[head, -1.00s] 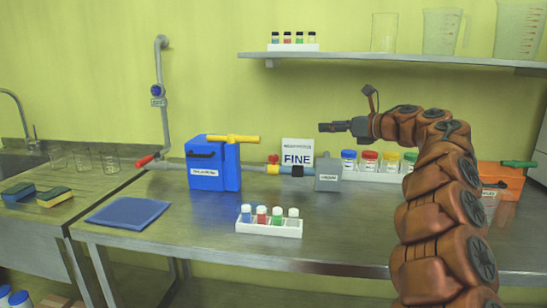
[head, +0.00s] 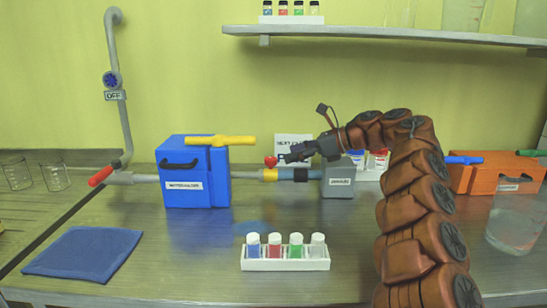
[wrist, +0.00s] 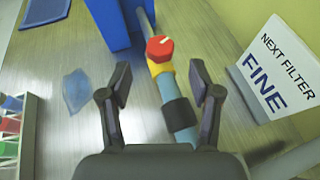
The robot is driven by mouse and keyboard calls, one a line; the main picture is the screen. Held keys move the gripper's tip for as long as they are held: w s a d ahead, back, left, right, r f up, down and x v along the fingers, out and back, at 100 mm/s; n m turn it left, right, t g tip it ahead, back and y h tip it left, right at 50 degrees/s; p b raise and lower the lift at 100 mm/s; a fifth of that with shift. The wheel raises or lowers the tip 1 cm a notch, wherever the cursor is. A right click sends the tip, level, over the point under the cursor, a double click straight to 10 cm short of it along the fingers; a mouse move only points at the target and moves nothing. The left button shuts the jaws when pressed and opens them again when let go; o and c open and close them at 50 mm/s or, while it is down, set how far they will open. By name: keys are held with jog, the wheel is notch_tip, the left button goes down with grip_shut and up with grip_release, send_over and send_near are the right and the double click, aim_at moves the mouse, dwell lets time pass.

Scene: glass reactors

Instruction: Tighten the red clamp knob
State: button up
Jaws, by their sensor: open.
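The red clamp knob (head: 270,161) sits on top of the yellow collar (head: 269,174) on the horizontal pipe, to the right of the blue box (head: 197,172). In the wrist view the knob (wrist: 160,48) shows from above, with a pale mark on its top. My gripper (head: 287,157) is open and just right of the knob in the head view. In the wrist view its two fingers (wrist: 164,88) stand apart on both sides of the pipe, and the knob lies beyond their tips, between their lines. The fingers do not appear to touch the knob.
A black ring (wrist: 178,114) and blue pipe lie under my gripper. The filter sign (wrist: 277,70) stands close on the right. A white vial rack (head: 286,264) stands at the front. A grey box (head: 338,180) is at the pipe's right end. A blue cloth (head: 83,253) lies left.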

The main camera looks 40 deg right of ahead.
aim_at(275, 158)
jog(key=shift+x, duration=2.75)
jog(key=c, duration=1.1)
